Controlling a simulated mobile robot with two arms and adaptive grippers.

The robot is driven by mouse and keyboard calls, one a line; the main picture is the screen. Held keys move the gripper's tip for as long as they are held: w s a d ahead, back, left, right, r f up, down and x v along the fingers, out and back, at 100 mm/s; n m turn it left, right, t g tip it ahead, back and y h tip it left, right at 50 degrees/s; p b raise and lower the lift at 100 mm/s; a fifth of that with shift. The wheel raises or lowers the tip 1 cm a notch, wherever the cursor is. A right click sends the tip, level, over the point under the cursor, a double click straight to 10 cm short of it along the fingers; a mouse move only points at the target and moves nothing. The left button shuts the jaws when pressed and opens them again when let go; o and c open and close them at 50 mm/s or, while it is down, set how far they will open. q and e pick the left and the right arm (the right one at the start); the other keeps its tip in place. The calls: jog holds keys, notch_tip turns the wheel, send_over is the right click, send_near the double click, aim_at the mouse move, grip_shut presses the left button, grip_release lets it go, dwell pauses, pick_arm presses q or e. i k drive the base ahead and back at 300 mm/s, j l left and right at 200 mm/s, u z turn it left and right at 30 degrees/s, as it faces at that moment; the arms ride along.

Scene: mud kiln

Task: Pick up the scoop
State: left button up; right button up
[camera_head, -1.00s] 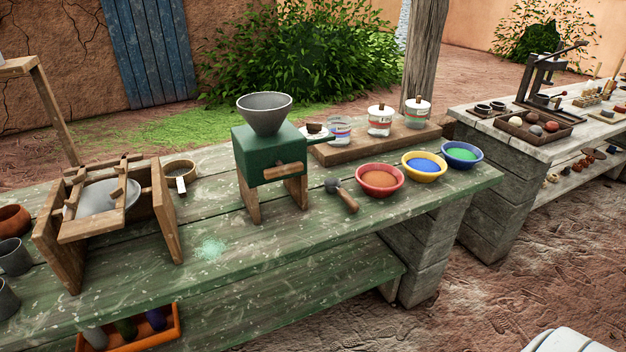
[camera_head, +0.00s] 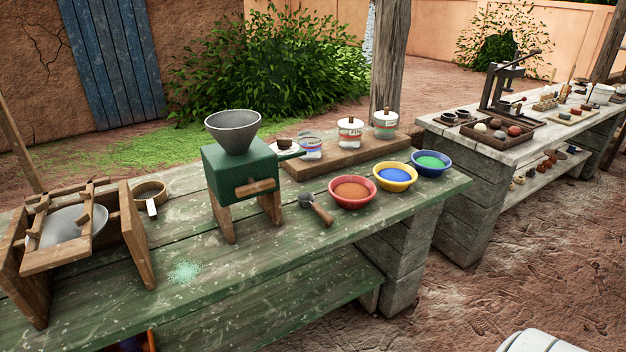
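The scoop (camera_head: 318,210) lies on the green-painted wooden table (camera_head: 255,268), with a grey round head and a brown wooden handle. Its head points to the back left and its handle to the front right. It lies between the green grinder (camera_head: 240,172) and the red bowl of orange powder (camera_head: 352,204). Neither of my grippers is in view, and nothing touches the scoop from above.
A yellow bowl (camera_head: 396,187) and a blue bowl (camera_head: 430,172) stand right of the red bowl. Jars (camera_head: 349,133) stand on a wooden board behind. A wooden frame (camera_head: 135,235) stands at left. The table's front is mostly clear.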

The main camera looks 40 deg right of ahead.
aim_at(315, 209)
jog(key=z, duration=1.45)
